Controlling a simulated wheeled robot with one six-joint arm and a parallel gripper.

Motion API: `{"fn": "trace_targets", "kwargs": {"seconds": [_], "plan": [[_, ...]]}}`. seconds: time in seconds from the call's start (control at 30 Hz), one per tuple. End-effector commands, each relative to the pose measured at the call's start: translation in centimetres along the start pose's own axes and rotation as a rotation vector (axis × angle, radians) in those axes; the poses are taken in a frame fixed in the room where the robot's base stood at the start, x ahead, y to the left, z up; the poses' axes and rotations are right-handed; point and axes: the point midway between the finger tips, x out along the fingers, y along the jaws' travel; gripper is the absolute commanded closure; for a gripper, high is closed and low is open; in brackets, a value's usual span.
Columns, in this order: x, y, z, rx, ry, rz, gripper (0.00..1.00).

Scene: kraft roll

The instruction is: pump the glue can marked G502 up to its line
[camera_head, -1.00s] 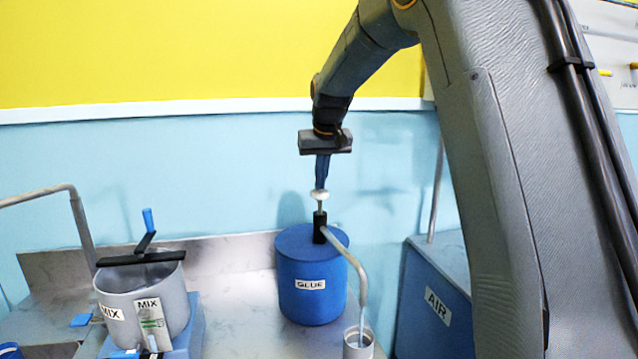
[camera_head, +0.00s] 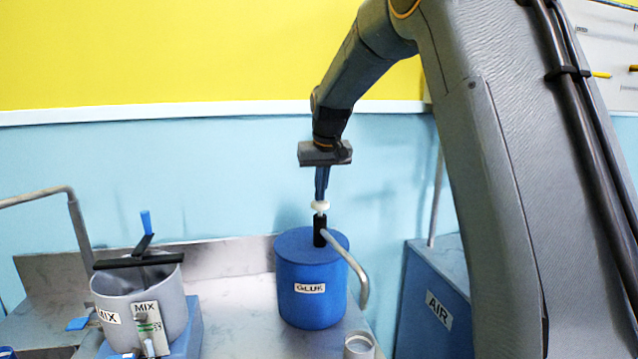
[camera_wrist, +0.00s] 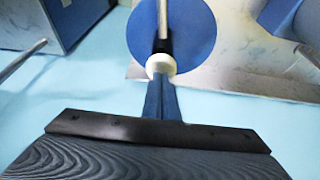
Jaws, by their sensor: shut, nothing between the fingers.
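The blue glue drum (camera_head: 312,303), labelled GLUE, stands on the metal bench with a black pump collar (camera_head: 319,232) and a curved grey spout (camera_head: 355,268). My gripper (camera_head: 320,195) is shut and empty, its fingertips down at the white pump knob (camera_head: 320,206). They appear to touch its top; the wrist view also shows the knob (camera_wrist: 161,64) at my fingertips. A small grey can (camera_head: 359,345) sits below the spout's end, cut by the bottom edge. Its G502 mark, line and glue level cannot be seen.
A grey pot (camera_head: 140,300) labelled MIX, with a black crossbar and blue-handled crank, stands left on a blue base. A blue box (camera_head: 433,300) labelled AIR stands right. Bare bench (camera_head: 235,300) lies between pot and drum. A blue wall is behind.

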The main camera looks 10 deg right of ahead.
Motion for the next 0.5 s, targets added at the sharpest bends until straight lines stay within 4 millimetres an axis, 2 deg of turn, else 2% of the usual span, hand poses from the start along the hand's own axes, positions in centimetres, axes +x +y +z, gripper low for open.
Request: {"fn": "trace_targets", "kwargs": {"seconds": [0.5], "plan": [[-3.5,0.0,-1.3,0.0,-0.004,0.0,1.0]]}}
